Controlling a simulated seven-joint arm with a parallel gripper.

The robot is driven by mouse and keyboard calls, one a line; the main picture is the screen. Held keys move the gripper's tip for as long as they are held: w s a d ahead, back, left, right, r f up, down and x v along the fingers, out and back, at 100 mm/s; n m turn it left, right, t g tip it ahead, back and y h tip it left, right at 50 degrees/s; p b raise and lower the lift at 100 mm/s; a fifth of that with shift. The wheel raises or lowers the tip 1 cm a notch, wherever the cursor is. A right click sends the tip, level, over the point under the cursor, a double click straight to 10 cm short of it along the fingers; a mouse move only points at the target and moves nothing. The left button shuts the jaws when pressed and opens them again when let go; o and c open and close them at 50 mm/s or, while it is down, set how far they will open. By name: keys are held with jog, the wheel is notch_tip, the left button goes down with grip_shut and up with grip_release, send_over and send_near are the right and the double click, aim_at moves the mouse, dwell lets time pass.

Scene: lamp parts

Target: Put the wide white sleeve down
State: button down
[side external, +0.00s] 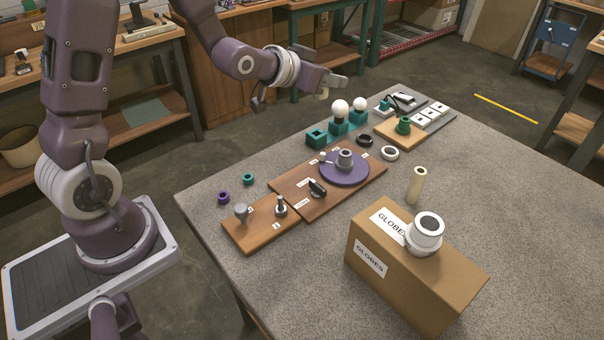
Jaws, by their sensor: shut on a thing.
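My gripper (328,86) is up in the air beyond the far left edge of the grey table, well above the floor. It is shut on a small pale piece (324,94), which appears to be the wide white sleeve. The fingers hide most of it, so its shape and tilt are hard to tell. A white ring (390,154) lies on the table beside a black ring (364,140). A cream cylinder (416,186) stands upright on the table, nearer the camera.
A brown board holds a purple disc (359,172) with a grey part on it. White bulbs stand in teal holders (338,126) behind. The right of the table (510,200) is clear.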

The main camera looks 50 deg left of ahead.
notch_tip(320, 180, up, 2)
jog(key=s+d+m, duration=0.1)
jog(key=d, duration=0.1)
notch_tip(320, 180, up, 3)
jog(key=m+g+h, duration=1.1)
jog(key=m+g, duration=0.9)
jog(key=m, duration=0.4)
send_over(298, 292)
jog(key=shift+m, duration=0.3)
notch_tip(298, 292, down, 27)
jog(key=shift+f, duration=0.2)
jog(key=shift+f, duration=0.4)
